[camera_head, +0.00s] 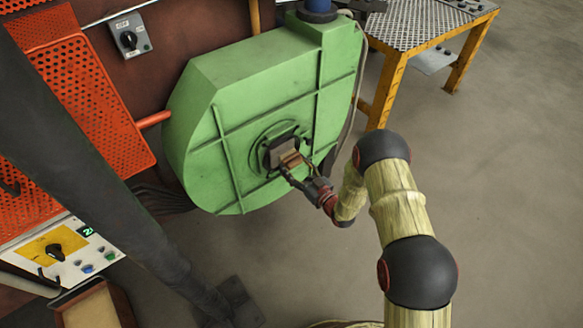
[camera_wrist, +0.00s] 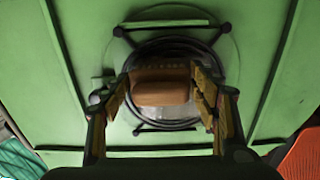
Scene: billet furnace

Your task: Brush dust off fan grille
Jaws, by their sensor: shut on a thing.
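The fan grille (camera_wrist: 165,126) is a round opening with dark rings in the flat side of a green fan housing (camera_head: 255,95). In the wrist view its lower and outer rings show, and the middle is hidden. My gripper (camera_head: 295,168) is right in front of the grille. It is shut on a brown wooden brush (camera_wrist: 160,87), with one finger on each side. The brush also shows in the head view (camera_head: 291,159), over the grille. I cannot tell whether its bristles touch the grille.
An orange perforated guard (camera_head: 95,95) and a control panel (camera_head: 65,255) with a black knob stand at the left. A yellow-legged metal table (camera_head: 425,25) is at the upper right. A wooden box (camera_head: 92,308) is at the lower left. The floor at the right is clear.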

